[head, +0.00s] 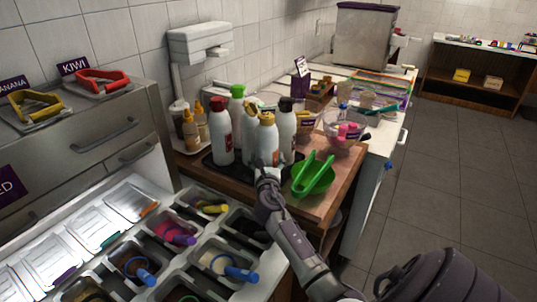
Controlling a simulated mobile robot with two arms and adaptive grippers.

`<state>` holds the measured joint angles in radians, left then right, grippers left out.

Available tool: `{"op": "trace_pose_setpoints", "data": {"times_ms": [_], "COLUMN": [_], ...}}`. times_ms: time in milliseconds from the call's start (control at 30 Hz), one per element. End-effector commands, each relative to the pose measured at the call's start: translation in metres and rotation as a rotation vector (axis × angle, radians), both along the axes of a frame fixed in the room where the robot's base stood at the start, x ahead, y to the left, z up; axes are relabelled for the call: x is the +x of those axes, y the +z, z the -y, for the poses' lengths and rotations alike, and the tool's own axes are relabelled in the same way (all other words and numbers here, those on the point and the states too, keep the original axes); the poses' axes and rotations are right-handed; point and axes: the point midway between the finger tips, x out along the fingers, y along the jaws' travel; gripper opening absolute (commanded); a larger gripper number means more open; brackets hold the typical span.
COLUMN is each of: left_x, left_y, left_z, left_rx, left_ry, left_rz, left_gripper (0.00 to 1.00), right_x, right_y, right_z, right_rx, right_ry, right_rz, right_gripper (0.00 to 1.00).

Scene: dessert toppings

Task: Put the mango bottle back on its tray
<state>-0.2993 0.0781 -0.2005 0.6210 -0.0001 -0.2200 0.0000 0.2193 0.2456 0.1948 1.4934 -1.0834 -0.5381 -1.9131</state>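Several squeeze bottles stand close together on the wooden counter. A pale bottle with a yellow cap (267,143) is at the front of the group; it may be the mango bottle, but its label is not readable. Another yellow cap (250,107) shows behind it. A dark tray (213,163) lies under the bottles, its edge showing at the front left. My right gripper (265,173) is at the lower part of the front yellow-capped bottle. Its fingers are too small and overlapped to tell whether they grip it. My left gripper is not in view.
White bottles with red (221,138), green (238,110) and dark caps (287,128) crowd around. A green bowl with green tongs (314,178) sits close at the right. Topping bins (172,232) lie in front. A clear bowl (344,136) stands behind right.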

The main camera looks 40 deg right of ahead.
Motion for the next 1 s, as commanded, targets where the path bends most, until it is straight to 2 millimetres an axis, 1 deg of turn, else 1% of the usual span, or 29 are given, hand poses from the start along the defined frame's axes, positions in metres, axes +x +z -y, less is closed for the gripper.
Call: {"op": "trace_pose_setpoints", "data": {"times_ms": [33, 100, 467, 500, 600, 933, 1000], "left_x": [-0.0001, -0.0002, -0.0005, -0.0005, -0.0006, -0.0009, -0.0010], "left_y": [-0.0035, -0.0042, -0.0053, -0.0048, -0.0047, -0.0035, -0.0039], "left_z": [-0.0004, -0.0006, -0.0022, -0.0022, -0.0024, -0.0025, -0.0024], "left_rx": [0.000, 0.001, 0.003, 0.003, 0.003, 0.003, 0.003], "left_ry": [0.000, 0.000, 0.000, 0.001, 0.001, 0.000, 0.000], "left_rz": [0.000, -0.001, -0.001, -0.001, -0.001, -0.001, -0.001], "left_gripper": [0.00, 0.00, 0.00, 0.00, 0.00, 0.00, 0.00], "right_x": [0.0009, 0.0010, 0.0008, -0.0001, -0.0001, -0.0001, -0.0032], "right_y": [-0.0020, -0.0055, -0.0077, -0.0119, -0.0119, -0.0101, -0.0115], "right_z": [0.0002, 0.0002, 0.0005, 0.0000, 0.0001, 0.0001, -0.0027], "right_rx": [-0.004, -0.004, -0.005, 0.000, 0.000, -0.001, -0.001], "right_ry": [0.001, 0.002, 0.001, 0.001, 0.001, 0.000, 0.001], "right_rz": [0.008, 0.008, 0.009, 0.001, 0.001, 0.002, 0.001], "right_gripper": [0.44, 0.44, 0.44, 0.85, 1.00, 1.00, 1.00]}}
